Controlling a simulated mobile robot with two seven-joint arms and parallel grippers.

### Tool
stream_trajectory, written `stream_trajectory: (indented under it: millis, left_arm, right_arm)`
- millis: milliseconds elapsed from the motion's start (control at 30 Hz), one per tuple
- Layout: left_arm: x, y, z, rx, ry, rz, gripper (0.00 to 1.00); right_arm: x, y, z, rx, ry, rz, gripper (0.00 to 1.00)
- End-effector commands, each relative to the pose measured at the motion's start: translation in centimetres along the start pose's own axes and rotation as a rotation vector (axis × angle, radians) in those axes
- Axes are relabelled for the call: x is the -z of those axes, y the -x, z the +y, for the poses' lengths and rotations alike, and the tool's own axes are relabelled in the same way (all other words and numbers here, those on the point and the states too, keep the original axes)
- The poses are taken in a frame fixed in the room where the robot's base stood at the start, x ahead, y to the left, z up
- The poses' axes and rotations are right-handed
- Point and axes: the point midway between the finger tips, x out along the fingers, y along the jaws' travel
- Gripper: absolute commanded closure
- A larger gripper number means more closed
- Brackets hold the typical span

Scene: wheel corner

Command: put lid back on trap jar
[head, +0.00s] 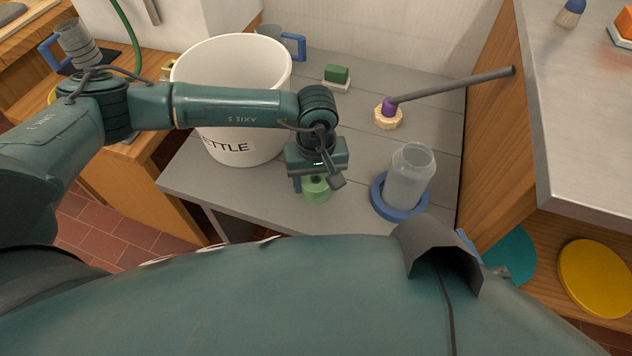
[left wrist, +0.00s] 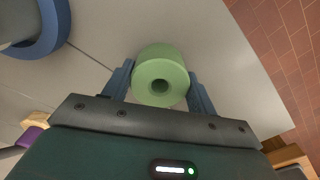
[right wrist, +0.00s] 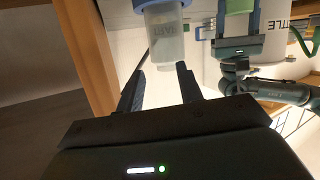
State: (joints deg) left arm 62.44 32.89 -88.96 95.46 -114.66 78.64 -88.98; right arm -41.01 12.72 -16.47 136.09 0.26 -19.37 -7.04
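The trap jar (head: 408,178), a clear, open-topped cylinder, stands upright in a blue ring (head: 382,206) on the grey bench. It also shows upside down in the right wrist view (right wrist: 166,38), with blurred lettering. The green round lid (head: 316,189), a thick piece with a central hole (left wrist: 160,76), is left of the jar. My left gripper (head: 315,180) has its blue fingers on both sides of the lid and appears shut on it. I cannot tell whether the lid touches the bench. My right gripper (right wrist: 158,80) is open and empty, with the jar beyond its fingertips.
A large white bucket (head: 232,90) stands behind my left forearm. A purple-handled brush-like tool (head: 388,112) with a long grey rod leans right, behind the jar. A green-and-cream block (head: 337,76) lies at the back. A wooden cabinet with a metal top (head: 590,130) bounds the right.

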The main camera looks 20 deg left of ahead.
Motion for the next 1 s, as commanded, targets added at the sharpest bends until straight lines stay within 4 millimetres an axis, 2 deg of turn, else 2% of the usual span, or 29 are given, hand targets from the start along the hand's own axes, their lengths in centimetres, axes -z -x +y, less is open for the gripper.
stream_trajectory:
  millis: [33,233,433,533,900,1000]
  left_arm:
    - [0.0,0.0,0.0,0.000,0.000,0.000,0.48]
    - [0.0,0.0,0.0,0.000,0.000,0.000,0.64]
    - [0.0,0.1,0.0,0.000,0.000,0.000,0.64]
    - [0.1,0.7,0.0,-0.002,0.000,0.001,0.64]
    - [0.1,7.7,0.0,-0.003,0.000,0.003,0.64]
    - [0.0,9.1,0.1,-0.002,-0.001,0.001,0.64]
  right_arm:
    - [0.0,0.0,0.0,0.000,-0.001,0.000,0.64]
    - [0.0,0.0,0.0,-0.001,-0.002,0.000,0.64]
    - [0.0,0.0,0.0,-0.001,-0.002,0.000,0.64]
    - [0.2,0.1,0.0,0.000,-0.004,-0.004,0.64]
    - [0.4,0.6,0.0,0.010,-0.037,-0.070,0.64]
    - [0.5,0.8,0.0,0.006,-0.049,-0.070,0.64]
